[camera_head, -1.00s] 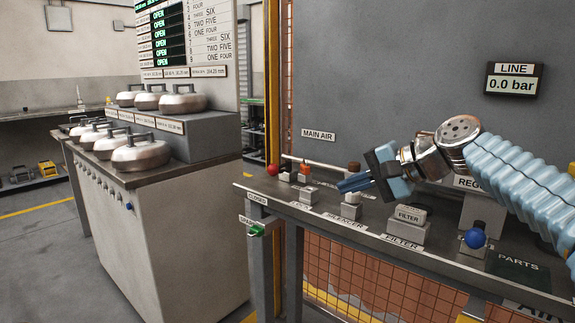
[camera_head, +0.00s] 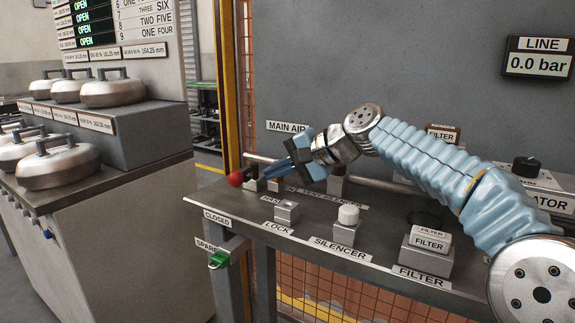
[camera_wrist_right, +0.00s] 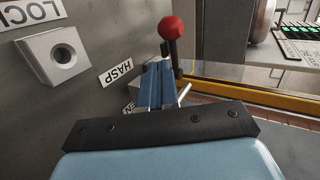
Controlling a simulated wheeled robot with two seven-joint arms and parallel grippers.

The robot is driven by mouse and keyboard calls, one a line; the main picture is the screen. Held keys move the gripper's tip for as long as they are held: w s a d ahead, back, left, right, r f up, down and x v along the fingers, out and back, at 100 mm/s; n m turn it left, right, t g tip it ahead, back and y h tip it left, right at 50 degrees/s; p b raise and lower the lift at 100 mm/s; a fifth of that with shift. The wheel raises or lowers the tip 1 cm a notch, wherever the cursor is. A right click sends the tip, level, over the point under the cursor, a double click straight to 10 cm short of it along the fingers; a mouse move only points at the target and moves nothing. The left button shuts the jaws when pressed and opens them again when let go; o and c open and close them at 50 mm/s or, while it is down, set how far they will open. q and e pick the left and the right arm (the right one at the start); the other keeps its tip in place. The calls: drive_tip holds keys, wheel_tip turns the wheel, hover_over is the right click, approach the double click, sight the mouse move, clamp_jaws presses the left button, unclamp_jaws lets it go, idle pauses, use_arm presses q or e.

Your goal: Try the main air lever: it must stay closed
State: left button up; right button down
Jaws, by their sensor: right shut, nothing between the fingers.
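The main air lever shows as a red ball knob (camera_head: 235,179) on a dark stem at the left end of the grey bench, above the CLOSED label (camera_head: 217,218). In the wrist view the red knob (camera_wrist_right: 171,28) stands upright just beyond the fingertips. My right gripper (camera_head: 270,173), with blue fingers, is shut and empty, pointing at the knob from its right. In the wrist view its fingers (camera_wrist_right: 158,78) lie close together; I cannot tell whether they touch the stem. The MAIN AIR label (camera_head: 288,127) is on the wall behind. My left gripper is not in view.
The LINE display (camera_head: 540,58) reads 0.0 bar. A LOCK block (camera_head: 286,211), a white-topped silencer (camera_head: 348,216) and a FILTER block (camera_head: 428,242) stand along the bench front. A green item (camera_head: 219,260) hangs by the SPARE label.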

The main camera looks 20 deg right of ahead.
sight(244, 180)
drive_tip(key=x, duration=0.4)
drive_tip(key=shift+w+a+f, duration=0.1)
drive_tip(key=shift+w+a+p, duration=0.25)
drive_tip(key=shift+a+p, duration=0.25)
drive_tip(key=shift+a, duration=0.2)
